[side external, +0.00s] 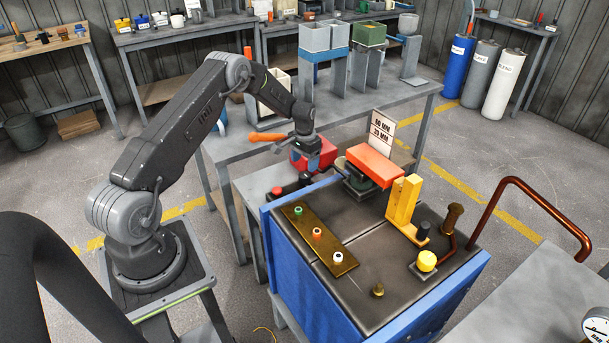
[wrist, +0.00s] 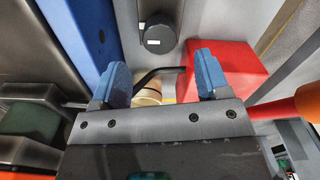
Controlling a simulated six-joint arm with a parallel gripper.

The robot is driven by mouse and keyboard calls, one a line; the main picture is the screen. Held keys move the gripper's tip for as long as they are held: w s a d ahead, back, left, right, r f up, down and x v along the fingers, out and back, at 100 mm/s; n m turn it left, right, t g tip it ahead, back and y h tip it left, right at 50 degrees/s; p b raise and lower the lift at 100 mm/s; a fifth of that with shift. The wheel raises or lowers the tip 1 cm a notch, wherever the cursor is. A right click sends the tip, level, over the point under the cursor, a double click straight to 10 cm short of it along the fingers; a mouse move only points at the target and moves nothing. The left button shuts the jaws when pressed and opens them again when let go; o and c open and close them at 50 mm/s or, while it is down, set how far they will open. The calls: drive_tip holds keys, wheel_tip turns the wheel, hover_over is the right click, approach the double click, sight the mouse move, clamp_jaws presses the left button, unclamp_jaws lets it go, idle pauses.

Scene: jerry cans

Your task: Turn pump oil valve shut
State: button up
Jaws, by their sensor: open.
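My gripper (side external: 312,162) is open above the gap behind the blue-sided machine (side external: 295,260). In the wrist view its two blue finger pads (wrist: 163,84) are wide apart, with nothing held. A bent black rod (wrist: 150,74) and a tan round part (wrist: 148,94) show between and below the pads; I cannot tell their depth. A black round knob (wrist: 158,38) is farther up, apart from the fingers. A red block (wrist: 222,68) is beside the right finger. No label marks the pump oil valve, so I cannot tell which part it is.
A brass plate (side external: 319,240) with three coloured knobs lies on the machine. A yellow knob (side external: 426,260), yellow bracket (side external: 404,208) and orange block (side external: 375,165) stand right of it. An orange handle (side external: 268,138) is close left of my gripper. A grey bench (side external: 385,108) stands behind.

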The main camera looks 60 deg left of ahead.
sight(305, 174)
wheel_tip(305, 174, down, 6)
idle(0.5)
drive_tip(key=c, duration=0.9)
